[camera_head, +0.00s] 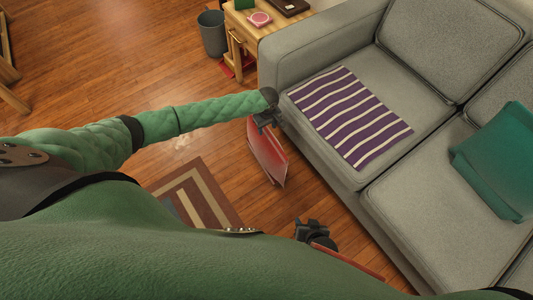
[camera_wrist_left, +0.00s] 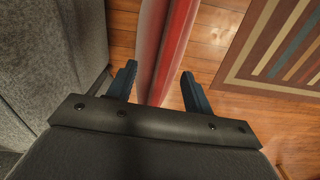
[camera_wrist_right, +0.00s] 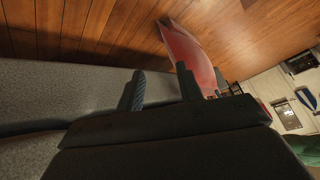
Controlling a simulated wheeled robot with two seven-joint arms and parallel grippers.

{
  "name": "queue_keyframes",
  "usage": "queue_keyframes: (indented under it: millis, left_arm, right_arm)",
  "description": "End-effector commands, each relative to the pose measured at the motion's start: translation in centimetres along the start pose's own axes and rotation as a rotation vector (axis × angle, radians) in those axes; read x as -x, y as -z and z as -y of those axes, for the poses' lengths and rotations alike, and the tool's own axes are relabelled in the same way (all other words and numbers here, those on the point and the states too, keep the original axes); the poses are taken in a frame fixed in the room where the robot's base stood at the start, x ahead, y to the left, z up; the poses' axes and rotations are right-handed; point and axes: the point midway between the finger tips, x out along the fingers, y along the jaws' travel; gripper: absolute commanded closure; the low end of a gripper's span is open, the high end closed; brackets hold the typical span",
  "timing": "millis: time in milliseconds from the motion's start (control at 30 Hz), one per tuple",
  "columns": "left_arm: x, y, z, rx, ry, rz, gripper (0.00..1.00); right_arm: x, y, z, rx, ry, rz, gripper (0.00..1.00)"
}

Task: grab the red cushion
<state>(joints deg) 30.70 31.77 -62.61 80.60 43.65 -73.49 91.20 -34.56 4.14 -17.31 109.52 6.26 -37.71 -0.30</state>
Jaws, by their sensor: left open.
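The red cushion (camera_head: 267,154) is beside the front of the sofa's left seat, tilted on edge; I cannot tell whether its bottom touches the floor. My left gripper (camera_head: 264,121) is at its upper end. In the left wrist view the cushion (camera_wrist_left: 165,45) shows edge-on between the open fingers (camera_wrist_left: 160,88), with a gap beside the right finger. My right gripper (camera_head: 312,230) is near the bottom of the head view, apart from the cushion. In the right wrist view its fingers (camera_wrist_right: 161,88) are apart and empty, and the cushion (camera_wrist_right: 188,55) shows beyond the right finger.
The grey sofa (camera_head: 300,55) fills the right, with a striped purple cloth (camera_head: 350,115) and a teal cushion (camera_head: 500,160). A wooden side table (camera_head: 245,25) and grey bin (camera_head: 212,35) stand at the back. A striped rug (camera_head: 190,190) lies on the floor. Another red surface (camera_head: 345,262) shows near my right gripper.

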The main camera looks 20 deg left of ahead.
Motion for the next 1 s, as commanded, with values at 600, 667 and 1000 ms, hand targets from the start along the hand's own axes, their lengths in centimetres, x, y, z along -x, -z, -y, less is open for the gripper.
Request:
queue_keyframes:
  millis: [600,667,1000]
  left_arm:
    - [-4.4,0.1,0.3,-0.001,0.000,0.000,0.49]
    - [-4.4,0.1,0.3,-0.001,0.000,0.000,0.57]
    - [-4.4,0.1,0.3,-0.001,0.000,0.000,1.00]
  right_arm:
    - [-0.8,-1.1,-0.1,-0.001,-0.001,-0.005,0.64]
    - [-0.8,-1.1,-0.1,-0.001,-0.001,-0.005,0.64]
    - [-0.7,-0.9,-0.1,-0.001,-0.001,-0.009,0.64]
